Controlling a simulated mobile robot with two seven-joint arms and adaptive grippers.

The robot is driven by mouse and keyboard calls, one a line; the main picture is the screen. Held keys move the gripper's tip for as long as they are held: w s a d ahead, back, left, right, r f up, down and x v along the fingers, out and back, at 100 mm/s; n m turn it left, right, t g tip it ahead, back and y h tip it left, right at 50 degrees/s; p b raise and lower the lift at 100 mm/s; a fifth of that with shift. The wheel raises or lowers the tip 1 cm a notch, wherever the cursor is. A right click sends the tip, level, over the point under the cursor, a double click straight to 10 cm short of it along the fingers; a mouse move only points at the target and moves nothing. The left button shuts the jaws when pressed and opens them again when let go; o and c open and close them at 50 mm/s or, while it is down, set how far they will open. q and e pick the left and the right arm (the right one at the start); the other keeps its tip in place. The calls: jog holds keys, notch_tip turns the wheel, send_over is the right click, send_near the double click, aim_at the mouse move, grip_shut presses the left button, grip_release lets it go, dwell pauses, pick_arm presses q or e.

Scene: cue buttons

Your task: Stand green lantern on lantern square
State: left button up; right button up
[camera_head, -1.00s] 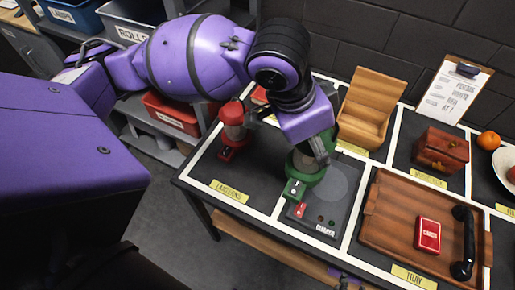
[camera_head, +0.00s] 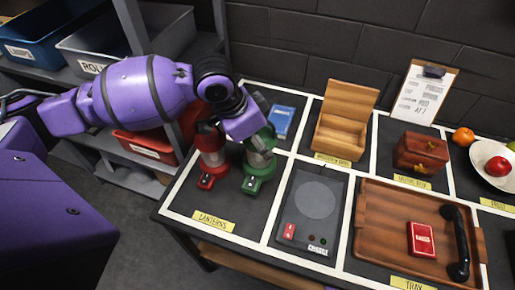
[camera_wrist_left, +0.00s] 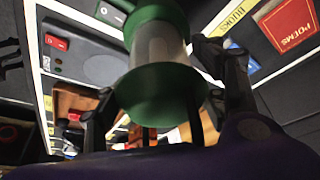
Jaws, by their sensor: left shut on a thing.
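The green lantern (camera_head: 259,162), with a clear middle and a green base, is upright over the right part of the black lantern square (camera_head: 221,198), near its white border line. I cannot tell whether its base touches the surface. My left gripper (camera_head: 248,130) is shut on the lantern's upper part from above and behind. In the left wrist view the green lantern (camera_wrist_left: 160,62) is between the dark fingers of my left gripper (camera_wrist_left: 155,95). A red lantern (camera_head: 211,160) stands just left of the green one on the same square. My right gripper is in neither view.
A grey panel (camera_head: 315,205) with a round pad and red switch lies right of the lantern square. A blue book (camera_head: 282,120) lies behind. Shelving with bins (camera_head: 105,45) stands left.

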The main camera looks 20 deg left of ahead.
pick_arm(q)
jog(key=shift+w+a+f, duration=0.2)
jog(key=shift+w+f, duration=0.1)
jog(key=shift+f, duration=0.05)
grip_shut()
jog(key=shift+w+a+f, duration=0.15)
jog(key=shift+f, duration=0.8)
jog(key=shift+w+a+f, duration=0.1)
jog(key=shift+w+f, duration=0.05)
jog(key=shift+f, duration=0.85)
jog(key=o, duration=2.2)
grip_release()
jog(key=shift+s+f, duration=0.1)
jog(key=shift+c, duration=0.2)
jog(key=v, duration=1.2)
jog(key=shift+p, duration=0.35)
jog(key=shift+d, duration=0.1)
